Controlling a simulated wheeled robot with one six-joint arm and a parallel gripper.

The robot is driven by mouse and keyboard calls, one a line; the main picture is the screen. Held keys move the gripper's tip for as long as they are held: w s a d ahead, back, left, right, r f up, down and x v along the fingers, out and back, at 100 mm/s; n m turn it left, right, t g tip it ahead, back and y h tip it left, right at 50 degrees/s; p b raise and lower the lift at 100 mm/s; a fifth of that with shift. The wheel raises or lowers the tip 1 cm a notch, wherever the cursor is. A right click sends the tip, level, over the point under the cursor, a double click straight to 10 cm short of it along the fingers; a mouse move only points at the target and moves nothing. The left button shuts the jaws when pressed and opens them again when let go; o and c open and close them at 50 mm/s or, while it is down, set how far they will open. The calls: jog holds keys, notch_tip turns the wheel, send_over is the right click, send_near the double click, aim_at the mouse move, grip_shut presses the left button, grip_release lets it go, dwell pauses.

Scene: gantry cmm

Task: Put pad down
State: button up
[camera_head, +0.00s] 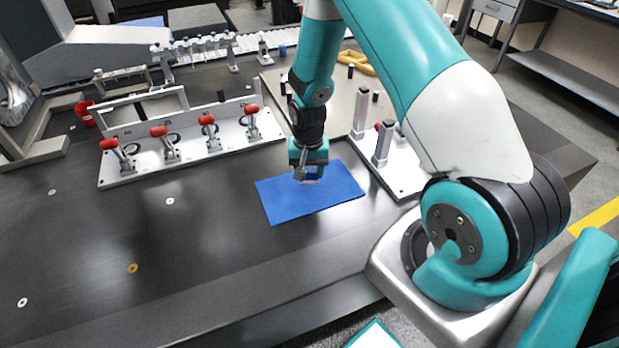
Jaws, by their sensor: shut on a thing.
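The pad (290,205) is a flat blue rectangle near the front edge of the dark table, right of the middle of the view. My gripper (308,178) reaches down over the pad's upper middle and is shut on it. The fingertips are small here and the exact grip on the pad is hard to see. The pad looks level and close to the table surface; I cannot tell whether it touches it.
A plate with red-tipped toggle clamps (185,148) stands to the left behind the pad. A light plate with grey posts (395,172) lies close on its right. The dark table (90,240) is mostly bare at front left, with a few small washers.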

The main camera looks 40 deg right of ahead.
aim_at(309, 179)
jog(key=shift+f, duration=1.75)
jog(key=shift+f, duration=0.15)
jog(key=o, duration=0.8)
